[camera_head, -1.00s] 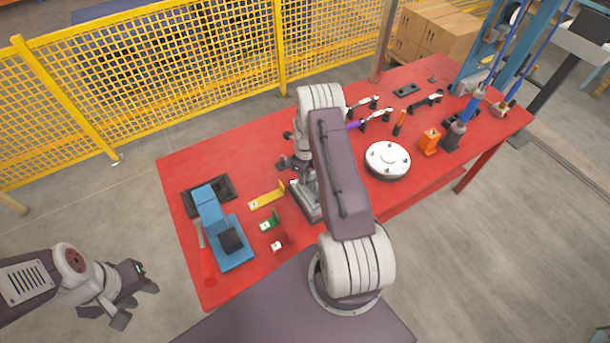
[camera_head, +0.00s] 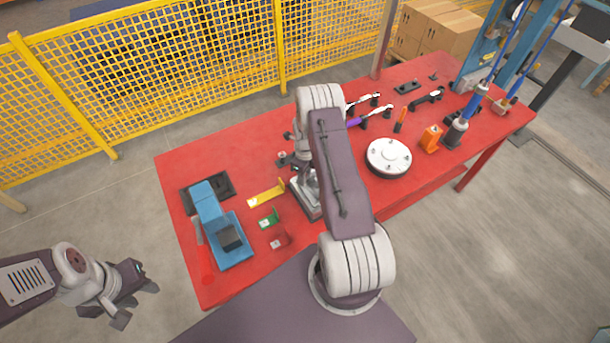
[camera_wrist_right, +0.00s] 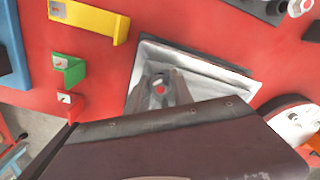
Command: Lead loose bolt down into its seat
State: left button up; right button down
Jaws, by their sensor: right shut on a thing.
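My right gripper (camera_wrist_right: 160,92) is shut on a small dark round piece with a red centre, which I take to be the loose bolt (camera_wrist_right: 160,88). It is over a grey metal tray-like base (camera_wrist_right: 215,72) in the right wrist view. The bolt's lower end and the seat under it are hidden, so I cannot tell whether they touch. In the head view my right arm covers the gripper and part of the grey base (camera_head: 303,203). My left gripper (camera_head: 136,303) is open and empty, off the table's left front corner.
On the red table (camera_head: 240,165) stand a blue fixture (camera_head: 232,250), yellow (camera_head: 266,194), green (camera_head: 268,222) and red (camera_head: 280,238) brackets left of the base. A round white flange (camera_head: 388,156) and an orange block (camera_head: 431,138) are to the right. A yellow mesh fence (camera_head: 200,60) runs behind.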

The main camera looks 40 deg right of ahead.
jog(key=shift+f+b, duration=0.3)
jog(key=shift+f, duration=0.1)
dwell(0.4)
jog(key=c, duration=1)
grip_release()
jog(key=shift+c, duration=0.2)
jog(key=shift+r, duration=0.1)
jog(key=shift+r, duration=0.3)
notch_tip(320, 180, up, 8)
jog(key=shift+r+b, duration=0.2)
jog(key=shift+b, duration=0.9)
